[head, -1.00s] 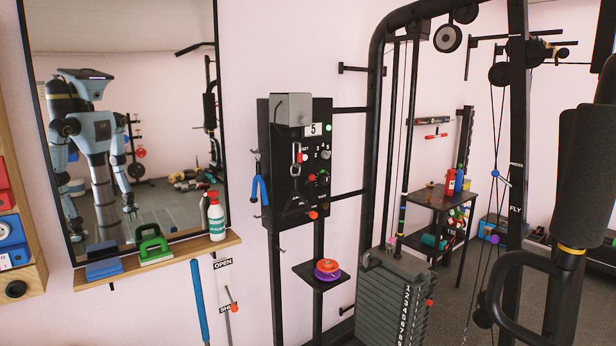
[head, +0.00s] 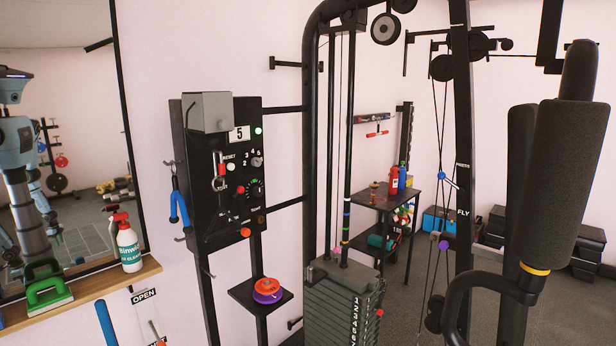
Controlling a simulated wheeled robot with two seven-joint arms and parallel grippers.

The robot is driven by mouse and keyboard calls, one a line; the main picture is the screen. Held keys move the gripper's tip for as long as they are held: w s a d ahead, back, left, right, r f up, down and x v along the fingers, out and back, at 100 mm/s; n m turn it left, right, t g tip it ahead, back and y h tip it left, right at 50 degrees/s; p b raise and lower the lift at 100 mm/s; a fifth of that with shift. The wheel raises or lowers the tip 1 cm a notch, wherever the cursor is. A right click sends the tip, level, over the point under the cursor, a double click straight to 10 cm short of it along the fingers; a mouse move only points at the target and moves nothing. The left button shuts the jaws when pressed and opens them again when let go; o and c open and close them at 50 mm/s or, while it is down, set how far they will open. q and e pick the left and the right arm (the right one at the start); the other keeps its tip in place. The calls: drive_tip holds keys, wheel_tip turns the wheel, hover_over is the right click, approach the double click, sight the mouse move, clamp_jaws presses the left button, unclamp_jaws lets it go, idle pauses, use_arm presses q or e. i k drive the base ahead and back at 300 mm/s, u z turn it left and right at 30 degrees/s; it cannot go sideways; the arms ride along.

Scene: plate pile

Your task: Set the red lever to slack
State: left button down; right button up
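A black control panel (head: 200,150) stands on a post left of the weight machine. An orange-red lever knob (head: 245,232) sticks out at its lower edge, below small labels too small to read. Neither of my grippers shows directly. The mirror holds a partial reflection of my body, too small to tell the grippers' state.
A red-tipped handle under an OPEN sign (head: 144,296) is partly cut off at the bottom left. A blue-handled item (head: 178,205) hangs on the panel's left side. A small shelf (head: 246,298) with stacked discs juts out below. The weight stack (head: 343,290) stands close on the right.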

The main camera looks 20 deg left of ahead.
sight(240, 190)
drive_tip(key=z, duration=0.1)
drive_tip(key=i, duration=1.4)
drive_tip(key=u, duration=0.55)
